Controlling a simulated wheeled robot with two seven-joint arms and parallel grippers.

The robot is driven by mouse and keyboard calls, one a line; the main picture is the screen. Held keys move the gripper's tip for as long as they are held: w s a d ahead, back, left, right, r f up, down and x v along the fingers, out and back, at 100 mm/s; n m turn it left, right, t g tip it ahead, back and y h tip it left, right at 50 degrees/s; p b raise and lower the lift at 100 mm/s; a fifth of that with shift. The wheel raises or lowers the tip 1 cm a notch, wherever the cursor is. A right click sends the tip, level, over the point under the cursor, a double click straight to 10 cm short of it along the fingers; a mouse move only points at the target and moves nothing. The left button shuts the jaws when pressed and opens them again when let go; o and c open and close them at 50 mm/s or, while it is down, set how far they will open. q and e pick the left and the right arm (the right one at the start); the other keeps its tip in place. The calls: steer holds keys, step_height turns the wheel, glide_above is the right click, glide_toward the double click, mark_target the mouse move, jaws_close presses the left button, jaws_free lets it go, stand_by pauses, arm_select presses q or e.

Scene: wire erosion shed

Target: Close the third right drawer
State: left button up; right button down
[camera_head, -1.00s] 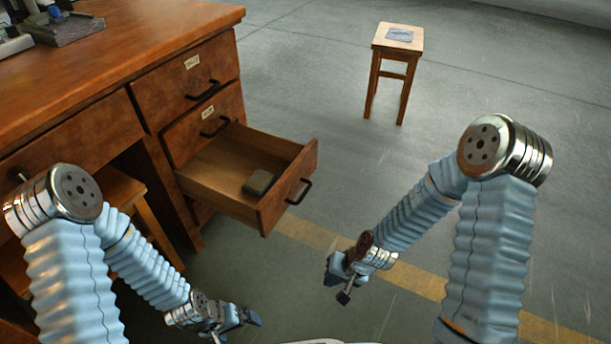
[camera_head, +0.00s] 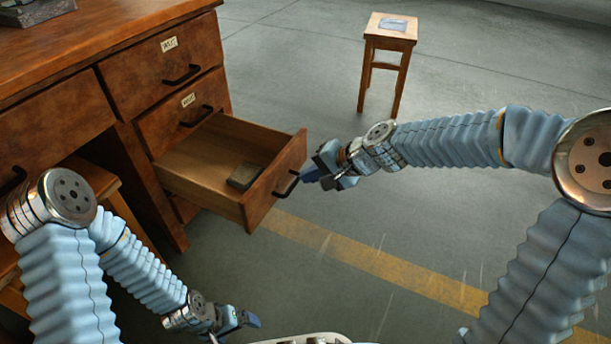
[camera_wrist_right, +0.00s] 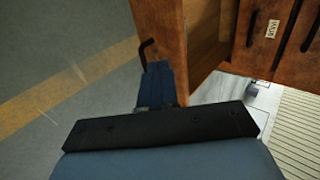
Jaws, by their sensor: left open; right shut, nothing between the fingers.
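The third right drawer (camera_head: 212,168) of the wooden desk stands pulled out, with a dark block (camera_head: 244,176) lying inside it. Its front and black handle (camera_head: 286,186) face my right gripper (camera_head: 308,175). That gripper is shut and empty, with its tips close to the handle; I cannot tell whether they touch. In the right wrist view the shut blue fingers (camera_wrist_right: 160,84) lie over the drawer front (camera_wrist_right: 162,24), just below the handle (camera_wrist_right: 146,50). My left gripper (camera_head: 246,320) is open and empty, low at the front and well away from the drawer.
Two shut drawers with labels and black handles sit above, the upper one (camera_head: 165,72) being larger. A small wooden stool (camera_head: 390,28) stands on the floor at the back. The floor right of the drawer is clear, with a yellow stripe (camera_head: 350,255).

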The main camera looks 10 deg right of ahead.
mark_target(267, 180)
steer(key=x, duration=0.3)
steer(key=r+x, duration=0.1)
steer(key=x, duration=0.2)
steer(key=a+x, duration=0.1)
steer(key=x, duration=0.2)
steer(key=shift+w+a, duration=0.15)
steer(key=shift+w, duration=0.25)
steer(key=shift+w+a, duration=0.45)
steer(key=shift+a, duration=0.05)
steer(key=shift+a, duration=0.1)
